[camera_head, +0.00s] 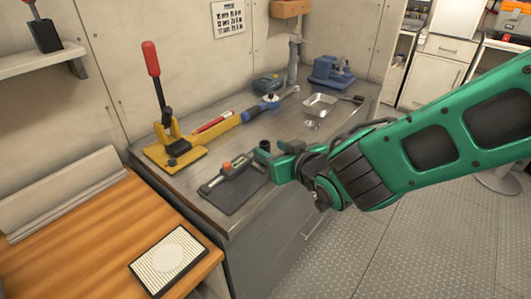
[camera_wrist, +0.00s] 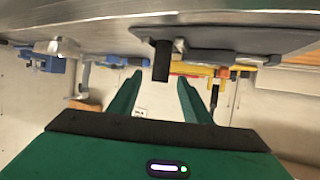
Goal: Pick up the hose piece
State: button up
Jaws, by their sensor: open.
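The hose piece (camera_head: 264,146) looks like a short, dark, upright cylinder at the far edge of the dark mat on the metal bench. In the wrist view, which is upside down, the hose piece (camera_wrist: 161,62) hangs from the bench surface between and just beyond my fingertips. My gripper (camera_head: 273,159) is open, low over the bench's front edge and pointing across it. Its two green fingers (camera_wrist: 159,82) stand apart with nothing between them but a gap in line with the hose piece. From the head view I cannot tell whether a finger touches it.
A dark mat (camera_head: 238,192) carries a grey fixture with an orange knob (camera_head: 227,166). Behind stand a yellow lever tool (camera_head: 172,150) with a red handle, a metal tray (camera_head: 319,104) and a blue vise (camera_head: 331,72). A wooden surface (camera_head: 95,235) lies at left.

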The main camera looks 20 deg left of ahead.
aim_at(268, 149)
jog(key=shift+f+x, duration=0.2)
jog(key=shift+x, duration=2.3)
jog(key=shift+d, duration=0.1)
jog(key=shift+c, duration=0.7)
jog(key=c, duration=1)
